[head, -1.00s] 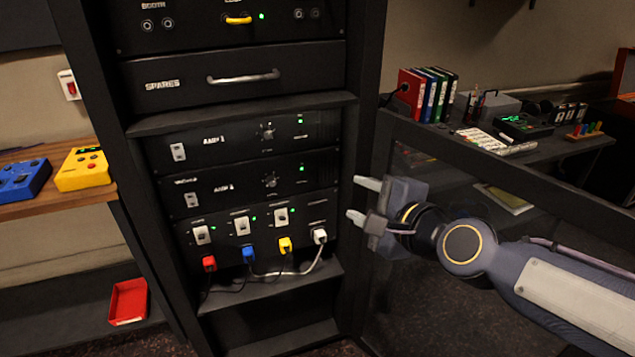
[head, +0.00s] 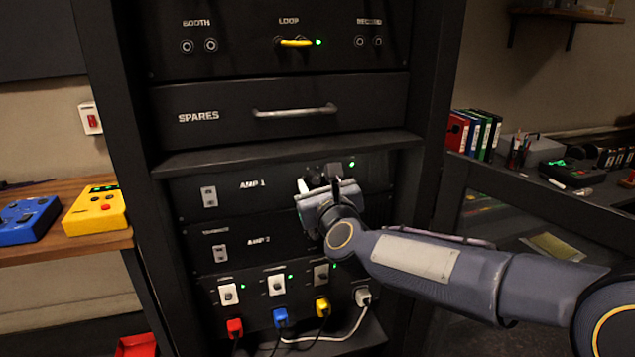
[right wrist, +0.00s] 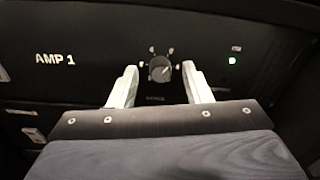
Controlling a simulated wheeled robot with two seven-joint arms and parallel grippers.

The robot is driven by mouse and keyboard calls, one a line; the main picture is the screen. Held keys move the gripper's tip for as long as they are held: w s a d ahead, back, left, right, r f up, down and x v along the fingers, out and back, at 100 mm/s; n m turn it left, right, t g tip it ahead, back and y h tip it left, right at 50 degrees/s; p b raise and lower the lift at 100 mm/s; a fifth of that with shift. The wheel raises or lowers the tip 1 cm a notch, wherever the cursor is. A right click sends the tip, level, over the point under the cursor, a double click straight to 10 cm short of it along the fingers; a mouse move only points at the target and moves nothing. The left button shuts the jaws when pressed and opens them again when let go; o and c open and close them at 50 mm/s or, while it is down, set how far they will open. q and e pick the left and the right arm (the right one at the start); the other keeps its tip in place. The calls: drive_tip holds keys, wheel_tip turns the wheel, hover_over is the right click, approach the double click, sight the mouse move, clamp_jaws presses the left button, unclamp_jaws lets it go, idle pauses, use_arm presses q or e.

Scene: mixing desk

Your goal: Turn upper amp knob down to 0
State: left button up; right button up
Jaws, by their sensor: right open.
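The upper amp, labelled AMP 1 (head: 252,184), is a black rack panel with a white switch (head: 209,197) at its left and a lit green light (head: 352,164) at its right. Its dark round knob shows in the right wrist view (right wrist: 159,69), with a pale pointer line and marks around it. My right gripper (head: 318,182) is in front of this panel and hides the knob in the head view. In the right wrist view its two pale fingers (right wrist: 160,86) are apart, one to each side below the knob. I cannot tell whether they touch it. My left gripper is not in view.
AMP 2 (head: 258,240) sits directly below, with a panel of switches and coloured plugs (head: 281,317) under it. The SPARES drawer (head: 225,117) with a protruding handle (head: 295,112) is above. A shelf with blue and yellow boxes (head: 95,212) stands at left.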

drive_tip(key=shift+w, duration=0.2)
drive_tip(key=shift+c, duration=0.4)
clamp_jaws()
drive_tip(key=shift+f+n, duration=0.1)
drive_tip(key=shift+n, duration=0.3)
